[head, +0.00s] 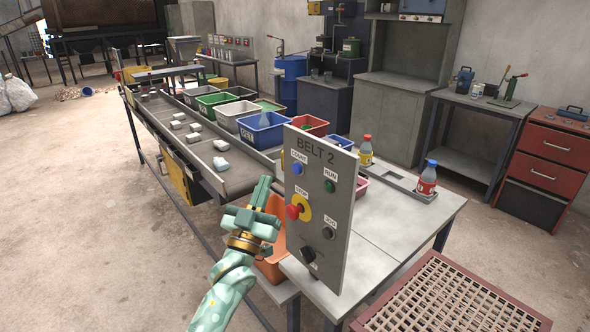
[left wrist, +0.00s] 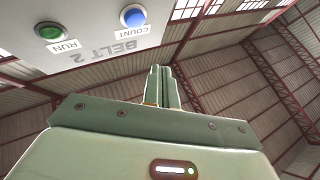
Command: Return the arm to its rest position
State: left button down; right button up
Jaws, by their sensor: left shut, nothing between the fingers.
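My left arm is pale green and comes in from the bottom of the head view. My left gripper (head: 262,188) points up, its fingers shut with nothing between them. It is just left of the grey BELT 2 control panel (head: 319,205), with a gap that I cannot judge exactly. In the left wrist view the shut fingers (left wrist: 163,85) point toward the roof, and the panel (left wrist: 90,48) shows at upper left with its green RUN and blue COUNT buttons. My right gripper is in neither view.
A conveyor belt (head: 237,172) with pale lumps runs away to the back left, with coloured bins along its right side. An orange bin (head: 270,266) sits beside my gripper. Bottles stand on the table (head: 398,218) behind the panel. A red-framed grate (head: 450,300) is at front right. The left floor is mostly open.

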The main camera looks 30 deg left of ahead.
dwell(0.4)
pick_arm(q)
notch_tip(320, 180, down, 19)
jog(key=d+m+g+h, duration=0.1)
jog(key=d+g+h, duration=0.15)
jog(key=g, duration=0.25)
jog(key=s+d+f+m+g, duration=0.1)
jog(key=s+d+f+g, duration=0.2)
jog(key=f, duration=0.7)
jog(key=s+d+f+m+g, duration=0.1)
jog(key=s+f+g, duration=0.3)
jog(key=f, duration=0.6)
jog(key=s+d+f+g+h, duration=0.1)
jog(key=s+f+g+h, duration=0.15)
jog(key=s+f, duration=0.85)
jog(key=s+f+m+g, duration=0.1)
jog(key=s+f+g, duration=0.2)
jog(key=s, duration=0.8)
jog(key=s+f+g+y, duration=0.1)
jog(key=s+f+g, duration=0.2)
jog(key=s, duration=0.8)
jog(key=s+d+f+m+g, duration=0.1)
jog(key=s+f+g, duration=0.2)
jog(key=s+f, duration=0.3)
jog(key=s, duration=0.5)
jog(key=shift+f+m+g, duration=0.3)
jog(key=shift+g, duration=0.05)
jog(key=shift+s, duration=0.1)
